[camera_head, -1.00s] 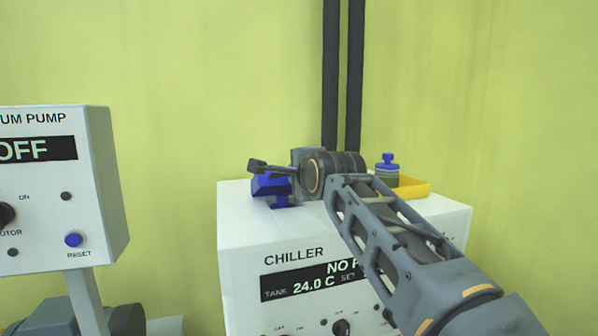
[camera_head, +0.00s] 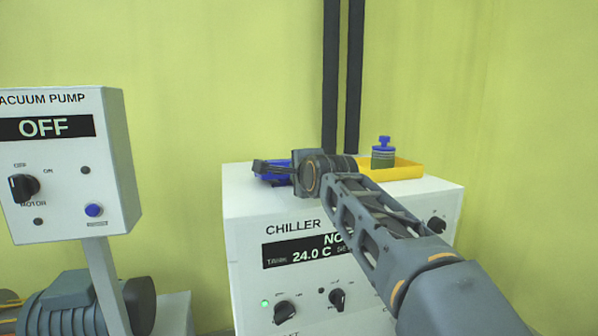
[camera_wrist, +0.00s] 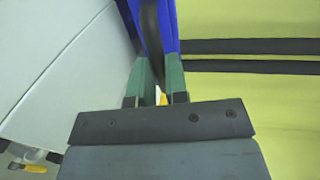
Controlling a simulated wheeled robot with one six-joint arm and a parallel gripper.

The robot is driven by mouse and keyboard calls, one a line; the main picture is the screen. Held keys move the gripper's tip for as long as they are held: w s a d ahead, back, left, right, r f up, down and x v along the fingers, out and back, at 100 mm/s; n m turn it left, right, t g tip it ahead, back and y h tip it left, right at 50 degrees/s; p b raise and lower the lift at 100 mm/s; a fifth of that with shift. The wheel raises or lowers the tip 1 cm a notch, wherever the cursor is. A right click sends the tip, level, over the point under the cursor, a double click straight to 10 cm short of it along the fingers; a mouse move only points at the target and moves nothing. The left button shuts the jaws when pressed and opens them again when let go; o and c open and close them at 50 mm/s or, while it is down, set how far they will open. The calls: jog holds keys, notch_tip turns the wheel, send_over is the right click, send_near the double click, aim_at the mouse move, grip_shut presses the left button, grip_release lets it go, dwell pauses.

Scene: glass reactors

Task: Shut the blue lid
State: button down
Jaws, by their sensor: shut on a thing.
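The blue lid (camera_head: 270,179) is at the left of the white chiller's top (camera_head: 236,190), partly hidden behind my gripper and wrist. My gripper (camera_head: 258,166) reaches in from the right and lies over the lid, pointing left. In the wrist view, the blue lid (camera_wrist: 171,28) runs up from between my green fingers (camera_wrist: 158,82), with a dark strip beside it. The fingers are closed on the lid. I cannot tell its exact angle or whether it touches its seat.
A yellow tray (camera_head: 408,171) and a blue-capped bottle (camera_head: 383,156) stand at the right of the chiller top. Two dark vertical pipes (camera_head: 331,70) run behind it. A vacuum pump panel (camera_head: 70,165) reading OFF stands at the left.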

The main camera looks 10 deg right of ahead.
jog(key=c, duration=1.1)
grip_release()
jog(key=b+v, duration=0.2)
jog(key=v, duration=1.1)
jog(key=shift+s+b, duration=0.35)
jog(key=shift+s, duration=0.05)
